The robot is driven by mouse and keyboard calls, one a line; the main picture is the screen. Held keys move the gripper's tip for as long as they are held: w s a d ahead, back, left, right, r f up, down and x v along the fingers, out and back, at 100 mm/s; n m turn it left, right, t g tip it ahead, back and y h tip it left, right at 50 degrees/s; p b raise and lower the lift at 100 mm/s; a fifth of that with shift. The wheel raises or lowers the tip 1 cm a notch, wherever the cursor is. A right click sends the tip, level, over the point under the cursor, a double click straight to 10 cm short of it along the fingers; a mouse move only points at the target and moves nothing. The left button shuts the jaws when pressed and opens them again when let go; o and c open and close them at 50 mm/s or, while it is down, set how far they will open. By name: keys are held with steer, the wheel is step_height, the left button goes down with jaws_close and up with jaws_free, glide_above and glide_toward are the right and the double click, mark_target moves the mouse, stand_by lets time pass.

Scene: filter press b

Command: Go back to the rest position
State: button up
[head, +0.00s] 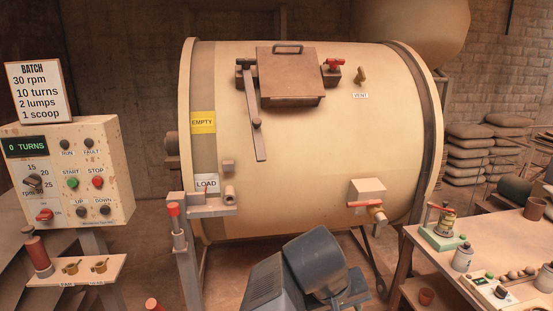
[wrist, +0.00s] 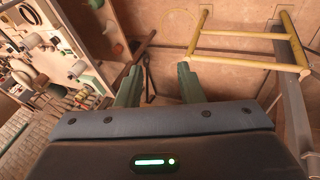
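My gripper (wrist: 159,78) shows in the wrist view with its two green fingers well apart and nothing between them. In the head view my blue-grey arm is folded low at the bottom middle, in front of the drum; the fingers cannot be made out there. The big cream drum (head: 300,150) lies on its side with its brown hatch cover (head: 288,78) closed. A yellow EMPTY label (head: 203,122) and a LOAD label (head: 206,183) show at its left. My gripper touches nothing that I can see.
The control panel (head: 66,175) stands at the left, reading 0 TURNS, with a batch sign (head: 38,92) above it. A workbench (head: 470,270) with jars stands at the right. Sacks (head: 470,150) are stacked behind. A yellow rail frame (wrist: 245,35) crosses the wrist view.

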steer(key=shift+n+g+y, duration=0.4)
steer(key=shift+n+y, duration=0.1)
steer(key=shift+n, duration=0.1)
steer(key=f, duration=0.1)
steer(key=s+f+b, duration=0.1)
steer(key=f, duration=0.1)
steer(key=s+f, duration=0.1)
steer(key=shift+a+f+b, duration=0.2)
steer(key=shift+a+b, duration=0.2)
